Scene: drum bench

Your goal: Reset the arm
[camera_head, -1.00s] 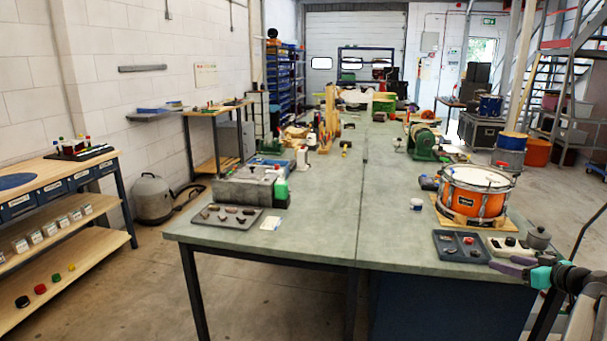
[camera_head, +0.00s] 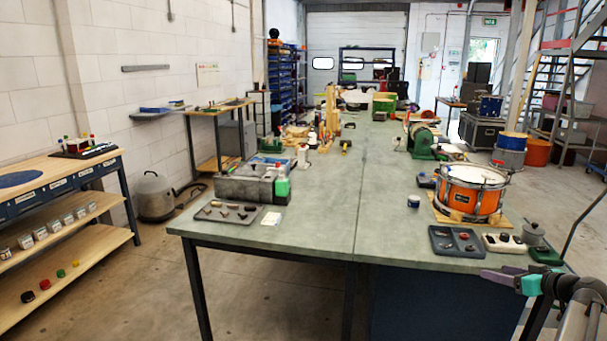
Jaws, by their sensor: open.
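My gripper (camera_head: 492,274) is at the lower right of the head view, at the near right corner of the bench (camera_head: 310,230). It has purple-grey fingers with a teal part behind them and points left. It is open, and I see nothing between its fingers. My arm runs back from it to the right edge of the picture. The gripper shows in front of the bench's near edge, below the dark parts tray (camera_head: 441,240).
An orange drum (camera_head: 471,199) stands on a wooden board near the bench's right edge. A white block (camera_head: 503,244), a grey pot (camera_head: 533,234) and a green item (camera_head: 545,256) sit near my gripper. A grey tray (camera_head: 228,213) with small parts lies left. The bench's near middle is clear.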

